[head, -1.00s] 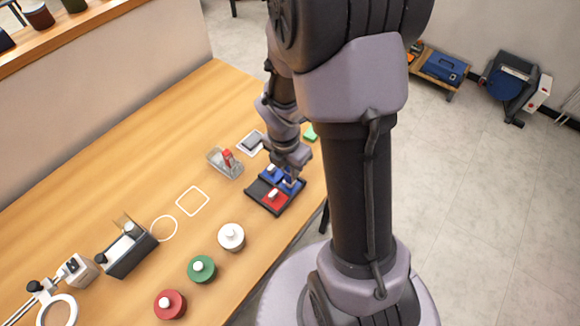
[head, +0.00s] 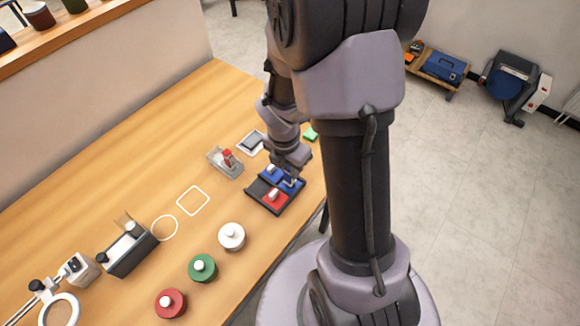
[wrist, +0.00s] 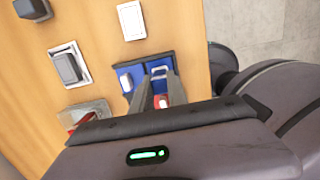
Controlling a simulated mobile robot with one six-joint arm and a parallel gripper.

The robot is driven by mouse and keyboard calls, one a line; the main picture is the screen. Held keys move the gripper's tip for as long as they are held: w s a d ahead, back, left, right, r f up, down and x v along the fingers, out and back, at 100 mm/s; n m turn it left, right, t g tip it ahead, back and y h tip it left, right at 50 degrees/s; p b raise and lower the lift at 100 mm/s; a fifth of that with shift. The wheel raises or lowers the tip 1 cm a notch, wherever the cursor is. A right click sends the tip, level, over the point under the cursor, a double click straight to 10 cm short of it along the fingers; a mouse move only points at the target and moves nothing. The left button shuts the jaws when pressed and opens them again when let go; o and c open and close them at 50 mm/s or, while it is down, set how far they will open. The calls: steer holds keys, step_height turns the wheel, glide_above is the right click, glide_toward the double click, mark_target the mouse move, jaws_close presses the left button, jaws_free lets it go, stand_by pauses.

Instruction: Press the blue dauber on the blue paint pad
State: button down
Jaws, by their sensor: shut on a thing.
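A dark tray (head: 263,202) lies near the table's right edge. It holds blue and red parts. At its upper left a blue block with a white knob (head: 271,168) shows; it is at the left of the blue area in the wrist view (wrist: 126,82). My gripper (wrist: 161,75) is over the right blue area, the blue paint pad (wrist: 155,60), with its fingers around a small piece that I take for the blue dauber (wrist: 160,72). The fingers hide most of it, so I cannot tell if it touches the pad. A red dauber with a white knob (head: 272,194) is in the tray's lower part.
A clear-sided holder with a red part (head: 227,160) and a grey pad in a white frame (head: 251,142) stand beyond the tray. White (head: 231,236), green (head: 202,268) and red (head: 170,303) round pots stand nearer. The table's middle is mostly clear.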

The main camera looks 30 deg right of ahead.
step_height(320, 180, up, 7)
steer(key=p, duration=0.8)
steer(key=shift+r, duration=0.1)
stand_by(0.4)
